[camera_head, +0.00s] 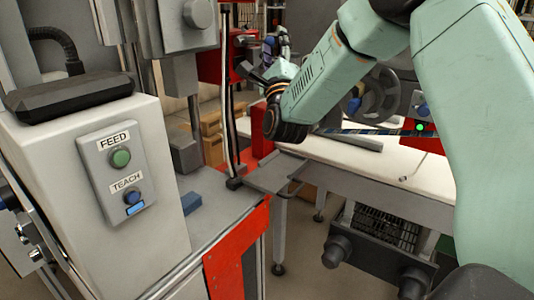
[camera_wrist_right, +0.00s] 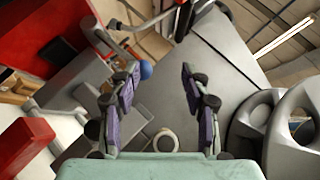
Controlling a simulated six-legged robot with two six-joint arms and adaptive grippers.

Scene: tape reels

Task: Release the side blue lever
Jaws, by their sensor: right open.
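My right gripper (camera_wrist_right: 168,75) is open in the wrist view, with purple pads on its two dark fingers and a clear gap between them. A round blue knob (camera_wrist_right: 146,69), which looks like the end of the blue lever, shows close to the tip of the left-hand finger, on the gap side. I cannot tell whether the finger touches it. In the head view the right gripper (camera_head: 279,44) is small and partly hidden beyond my teal forearm and dark wrist. The lever cannot be made out there. My left gripper is not in view.
A grey control box (camera_head: 70,190) with FEED and TEACH buttons stands at left. A blue block (camera_head: 191,204) lies beside it. A white-topped bench (camera_head: 385,162) stands at right. Grey reels (camera_wrist_right: 292,135) are right of the gripper in the wrist view; red machine parts (camera_wrist_right: 50,30) are left.

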